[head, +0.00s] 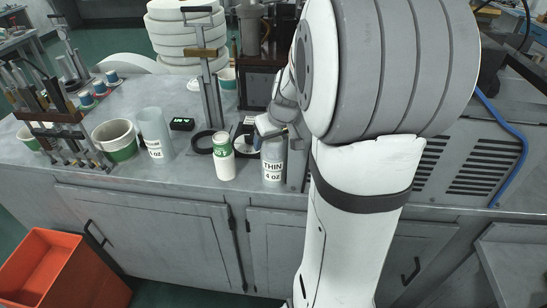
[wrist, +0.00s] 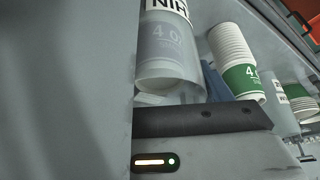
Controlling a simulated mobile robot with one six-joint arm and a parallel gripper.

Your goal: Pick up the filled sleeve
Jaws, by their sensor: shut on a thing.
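A frosted grey sleeve (head: 273,163) with a white label reading "THIN 4 oz" is upright near the counter's front edge, below my wrist. It also shows large in the wrist view (wrist: 170,52), where a pale cup-like shape shows through its wall. My gripper (head: 268,132) is shut on this sleeve near its upper part; the fingers are mostly hidden by my arm. I cannot tell whether the sleeve's base touches the counter. A white cup stack with a green label (head: 223,157) stands just left of it, apart, and also shows in the wrist view (wrist: 236,58).
Another frosted sleeve (head: 155,136) and a green-banded tub (head: 115,139) stand further left. A black ring stand with a post (head: 210,95) is behind. A grey vented machine (head: 465,160) is close on the right. An orange bin (head: 62,272) stands on the floor.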

